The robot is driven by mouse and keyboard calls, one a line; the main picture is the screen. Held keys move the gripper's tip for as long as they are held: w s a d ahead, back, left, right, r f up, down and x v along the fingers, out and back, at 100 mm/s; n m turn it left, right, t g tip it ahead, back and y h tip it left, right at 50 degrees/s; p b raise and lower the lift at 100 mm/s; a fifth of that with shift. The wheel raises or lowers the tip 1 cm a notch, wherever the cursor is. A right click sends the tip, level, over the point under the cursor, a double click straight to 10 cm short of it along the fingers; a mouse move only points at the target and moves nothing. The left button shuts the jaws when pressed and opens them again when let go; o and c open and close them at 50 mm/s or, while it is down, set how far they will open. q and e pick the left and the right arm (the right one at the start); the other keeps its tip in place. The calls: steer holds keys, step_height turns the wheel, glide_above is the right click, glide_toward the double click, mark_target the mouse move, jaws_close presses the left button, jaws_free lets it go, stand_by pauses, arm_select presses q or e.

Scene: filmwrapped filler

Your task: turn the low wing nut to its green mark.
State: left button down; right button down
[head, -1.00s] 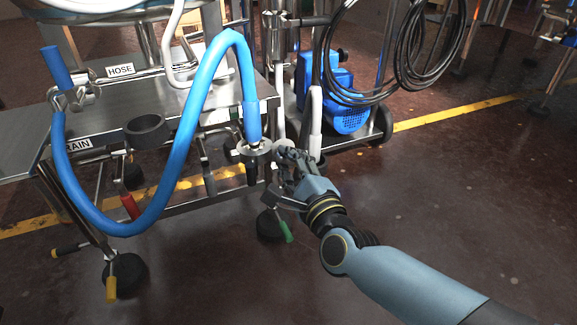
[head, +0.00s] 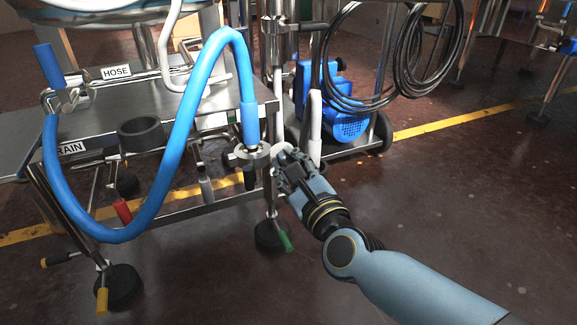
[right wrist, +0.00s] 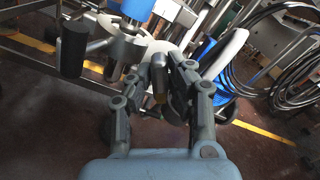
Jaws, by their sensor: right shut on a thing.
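The low wing nut (right wrist: 173,64) is a small metal piece, mostly hidden between the fingers of my right gripper (right wrist: 175,78) in the right wrist view. The right gripper is shut on it. In the head view the same gripper (head: 284,160) sits just right of the round metal clamp (head: 240,160) at the lower end of the blue hose (head: 250,120). The fingers hide the nut there. I cannot make out the green mark in either view. My left gripper is not in view.
A steel cart (head: 200,211) with HOSE and DRAIN labels carries the blue hose. A black cylinder (right wrist: 74,50) hangs beside the clamp. Behind stand a blue pump (head: 349,122) and coiled black cables (head: 418,60). The floor at right front is clear.

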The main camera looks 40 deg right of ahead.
steer(key=shift+s+f, duration=0.1)
steer(key=shift+f, duration=0.05)
steer(key=c, duration=1.3)
jaws_free()
steer(key=shift+o, duration=0.2)
steer(key=v, duration=1.2)
